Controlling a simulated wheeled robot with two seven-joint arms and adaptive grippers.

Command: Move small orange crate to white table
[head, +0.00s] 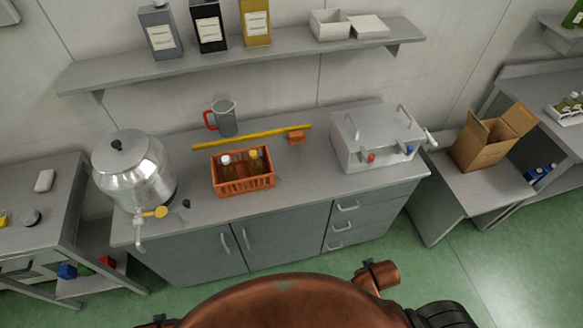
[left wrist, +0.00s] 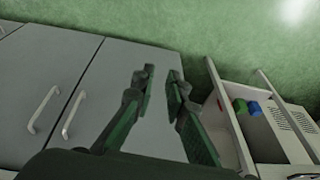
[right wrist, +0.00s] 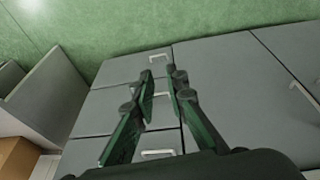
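The small orange crate (head: 243,181) stands on the grey counter (head: 300,188) in the head view, near its front edge. It holds bottles with dark contents, one with a white cap (head: 225,160) and one with a yellowish look (head: 255,160). I cannot make out a white table in the head view. My left gripper (left wrist: 161,70) is open and empty in the left wrist view, with grey cabinet doors behind it. My right gripper (right wrist: 160,72) is open and empty in the right wrist view, with cabinet drawers behind it. Neither gripper shows in the head view.
A steel tank (head: 132,170) with a tap stands left of the crate. A cardboard box (head: 482,145) sits on a side table.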

